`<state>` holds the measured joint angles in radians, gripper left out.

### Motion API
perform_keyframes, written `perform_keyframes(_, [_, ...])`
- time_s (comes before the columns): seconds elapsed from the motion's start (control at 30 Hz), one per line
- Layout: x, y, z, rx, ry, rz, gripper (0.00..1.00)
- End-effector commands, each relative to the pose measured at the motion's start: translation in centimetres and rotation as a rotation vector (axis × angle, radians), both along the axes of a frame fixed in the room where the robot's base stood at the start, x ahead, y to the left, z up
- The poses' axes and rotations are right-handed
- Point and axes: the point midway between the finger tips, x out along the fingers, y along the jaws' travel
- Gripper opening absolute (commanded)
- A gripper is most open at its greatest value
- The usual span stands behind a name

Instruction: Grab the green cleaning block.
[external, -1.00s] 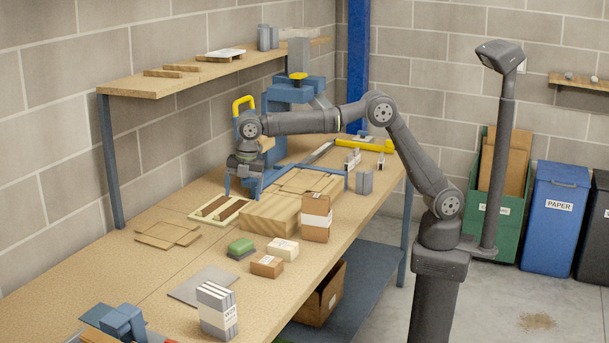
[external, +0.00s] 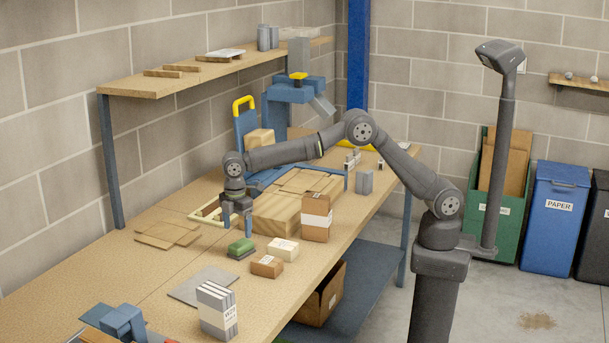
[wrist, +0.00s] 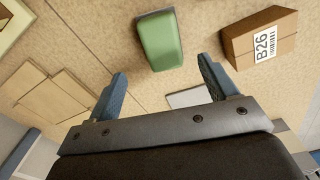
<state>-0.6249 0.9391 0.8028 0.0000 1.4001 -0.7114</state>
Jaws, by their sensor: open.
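The green cleaning block (external: 241,246) lies on the wooden workbench, a green top over a darker grey base. In the wrist view the green block (wrist: 160,41) sits beyond the fingertips, roughly centred between them. My gripper (external: 237,230) is pointing down just behind and above the block in the external view. In the wrist view its two blue-grey fingers (wrist: 163,75) are spread apart with nothing between them. The gripper does not appear to touch the block.
A brown box labelled B26 (wrist: 262,38) lies close to the right finger. A grey plate (external: 203,285) lies in front.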

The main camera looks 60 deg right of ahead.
Motion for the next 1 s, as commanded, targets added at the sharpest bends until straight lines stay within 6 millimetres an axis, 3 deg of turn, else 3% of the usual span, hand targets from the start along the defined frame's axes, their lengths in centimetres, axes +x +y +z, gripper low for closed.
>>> perform_keyframes(0.33, [-0.2,-0.2,-3.1,-0.001,0.001,0.001,0.78])
perform_keyframes(0.6, [-0.6,-0.6,-6.9,-0.001,0.001,0.001,0.78])
perform_keyframes(0.9, [-0.6,-0.5,-7.3,0.001,0.0,0.001,0.78])
perform_keyframes(1.0, [-0.6,-0.5,-7.3,0.001,0.0,0.001,0.59])
